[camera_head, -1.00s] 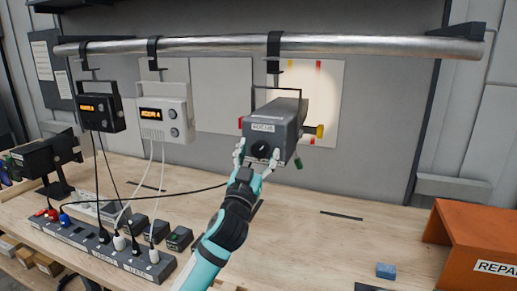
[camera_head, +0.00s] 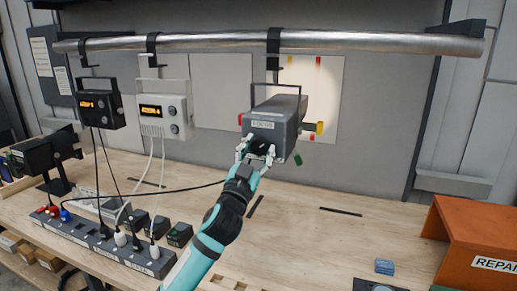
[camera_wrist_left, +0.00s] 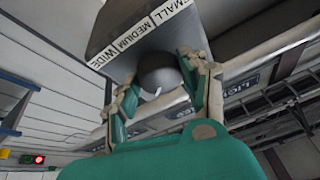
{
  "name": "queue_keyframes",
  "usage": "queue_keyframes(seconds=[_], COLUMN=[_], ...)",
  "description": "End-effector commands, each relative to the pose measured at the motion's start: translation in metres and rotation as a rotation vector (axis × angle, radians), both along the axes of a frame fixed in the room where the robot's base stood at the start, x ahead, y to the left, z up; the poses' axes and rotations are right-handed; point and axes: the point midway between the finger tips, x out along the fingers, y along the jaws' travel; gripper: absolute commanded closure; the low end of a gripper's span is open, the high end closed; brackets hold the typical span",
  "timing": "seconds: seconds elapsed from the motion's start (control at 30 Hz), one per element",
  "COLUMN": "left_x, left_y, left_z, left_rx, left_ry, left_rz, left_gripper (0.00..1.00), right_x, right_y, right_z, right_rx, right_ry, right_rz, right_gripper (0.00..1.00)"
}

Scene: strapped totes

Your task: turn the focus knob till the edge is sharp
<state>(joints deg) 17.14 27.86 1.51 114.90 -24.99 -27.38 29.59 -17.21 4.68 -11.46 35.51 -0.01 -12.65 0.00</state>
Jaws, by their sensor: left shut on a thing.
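A grey box-shaped spotlight (camera_head: 275,122) hangs from the pipe by a clamp, with a lettered label on its near face. Its dark knob (camera_wrist_left: 160,75) is round with a pale mark and sits below a strip reading WIDE, MEDIUM and SMALL in the left wrist view. My left gripper (camera_head: 256,152) is shut on the knob, one finger on each side; the fingers partly hide it in the head view. A bright patch of light (camera_head: 328,88) lies on the pale wall sheet behind; its left part is behind the spotlight. My right gripper is out of view.
A metal pipe (camera_head: 210,45) also carries a black unit (camera_head: 100,108) and a white unit (camera_head: 165,112). A power strip (camera_head: 100,245) with cables lies at left. An orange box (camera_head: 470,235) and blue pads (camera_head: 384,267) are at right. The middle right of the bench is mostly clear.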

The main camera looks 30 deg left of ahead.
Motion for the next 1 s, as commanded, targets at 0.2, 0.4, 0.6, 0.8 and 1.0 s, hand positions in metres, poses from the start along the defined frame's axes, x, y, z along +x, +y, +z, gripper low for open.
queue_keyframes(seconds=[0.2,0.4,0.6,0.8,1.0], left_x=[0.0,-0.0001,-0.0001,-0.0001,-0.0039], left_y=[0.001,0.001,0.0008,0.0006,-0.0004], left_z=[0.0011,0.0003,0.0004,0.0002,-0.0023], left_rx=[0.182,0.19,0.188,0.187,0.186], left_ry=[0.045,0.045,0.045,0.045,0.046], left_rz=[0.001,0.002,0.002,0.001,0.0], left_gripper=[0.88,0.88,0.4,0.33,0.33], right_x=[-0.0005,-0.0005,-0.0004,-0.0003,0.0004], right_y=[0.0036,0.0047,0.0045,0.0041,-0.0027], right_z=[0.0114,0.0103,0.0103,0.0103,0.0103], right_rx=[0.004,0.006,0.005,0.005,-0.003], right_ry=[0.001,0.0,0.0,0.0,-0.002], right_rz=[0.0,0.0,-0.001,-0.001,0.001], right_gripper=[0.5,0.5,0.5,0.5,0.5])
